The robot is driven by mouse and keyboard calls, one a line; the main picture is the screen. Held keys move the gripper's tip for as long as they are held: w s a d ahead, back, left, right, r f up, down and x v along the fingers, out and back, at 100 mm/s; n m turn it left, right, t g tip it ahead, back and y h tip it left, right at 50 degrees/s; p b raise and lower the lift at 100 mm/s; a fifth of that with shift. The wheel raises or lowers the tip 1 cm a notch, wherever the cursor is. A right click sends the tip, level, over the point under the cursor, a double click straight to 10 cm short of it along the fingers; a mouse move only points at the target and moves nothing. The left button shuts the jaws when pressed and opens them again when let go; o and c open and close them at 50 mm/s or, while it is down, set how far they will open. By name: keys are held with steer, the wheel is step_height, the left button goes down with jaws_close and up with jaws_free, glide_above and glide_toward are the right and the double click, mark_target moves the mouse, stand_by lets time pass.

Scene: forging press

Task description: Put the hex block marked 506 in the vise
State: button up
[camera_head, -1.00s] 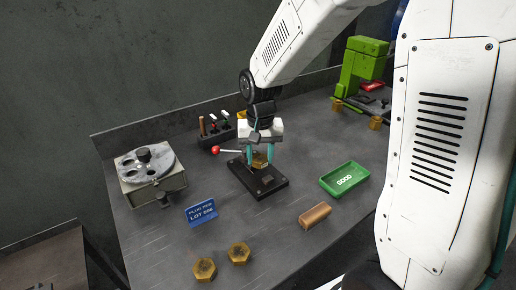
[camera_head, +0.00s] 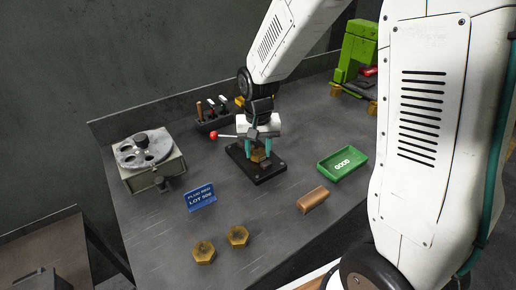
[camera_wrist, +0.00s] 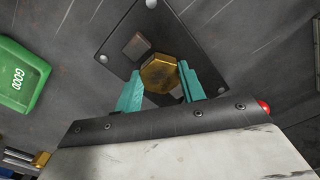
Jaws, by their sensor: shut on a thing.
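My gripper (camera_head: 258,146) is shut on a brass hex block (camera_head: 258,155), with one teal finger on each side of it. The held block also shows between the fingers in the wrist view (camera_wrist: 160,72); its marking cannot be read. The block is at the vise, a black base plate (camera_head: 272,172) with a small dark jaw block and a red-knobbed lever (camera_head: 214,135). I cannot tell whether the block rests on the plate. Two other brass hex blocks (camera_head: 203,252) (camera_head: 238,237) lie at the front of the bench, their marks unreadable.
A green GOOD tray (camera_head: 325,172) and a brown block (camera_head: 312,198) lie right of the vise. A blue LOT sign (camera_head: 200,197) stands left of it, near a grey fixture with a round disc (camera_head: 145,150). A tool rack (camera_head: 212,118) and a green press (camera_head: 356,50) are behind.

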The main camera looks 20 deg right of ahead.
steer(key=shift+f, duration=0.15)
steer(key=o, duration=1.3)
steer(key=shift+c, duration=0.2)
steer(key=shift+r, duration=3.95)
